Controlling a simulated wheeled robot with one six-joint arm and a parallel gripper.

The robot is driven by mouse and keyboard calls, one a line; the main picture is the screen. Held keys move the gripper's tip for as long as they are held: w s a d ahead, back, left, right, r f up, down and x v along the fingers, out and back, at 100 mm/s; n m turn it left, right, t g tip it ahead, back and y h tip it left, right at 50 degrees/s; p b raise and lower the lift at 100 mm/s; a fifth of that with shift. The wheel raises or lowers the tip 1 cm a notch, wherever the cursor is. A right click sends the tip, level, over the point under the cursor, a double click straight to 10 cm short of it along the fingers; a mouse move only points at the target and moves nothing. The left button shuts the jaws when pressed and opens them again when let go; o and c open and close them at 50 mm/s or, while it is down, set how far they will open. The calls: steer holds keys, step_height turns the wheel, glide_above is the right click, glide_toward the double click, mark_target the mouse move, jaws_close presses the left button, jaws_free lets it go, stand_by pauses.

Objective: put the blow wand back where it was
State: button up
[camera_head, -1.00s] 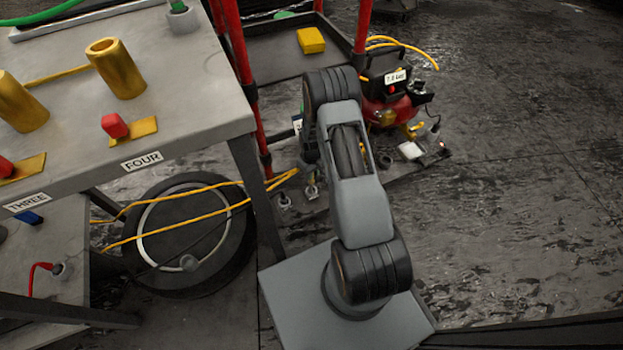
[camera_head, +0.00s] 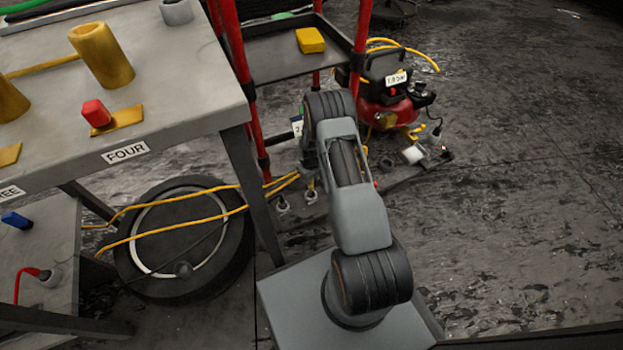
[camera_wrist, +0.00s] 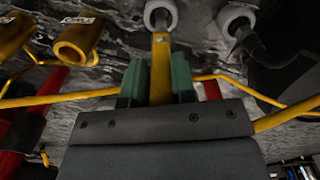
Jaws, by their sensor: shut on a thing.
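In the wrist view, my gripper (camera_wrist: 158,88) has two green fingers shut on a yellow bar, which I take to be the blow wand (camera_wrist: 160,55). The bar points away from me, and its far end lies near a light grey ring-shaped fitting (camera_wrist: 160,12) at the top edge. I cannot tell whether they touch. The near part of the wand is hidden by the gripper body. In the head view, my arm reaches toward the red-post cart (camera_head: 285,52), and the gripper and wand are hidden.
Two yellow cups (camera_wrist: 80,38) sit at the wrist view's left. Yellow hose (camera_wrist: 235,88) runs beside the fingers. In the head view, a grey table (camera_head: 185,100) stands left, a red compressor (camera_head: 390,110) behind my arm, and a hose reel (camera_head: 185,240) below. The floor at right is clear.

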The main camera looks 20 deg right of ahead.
steer(key=shift+f, duration=0.2)
steer(key=o, duration=0.9)
steer(key=shift+r, duration=0.1)
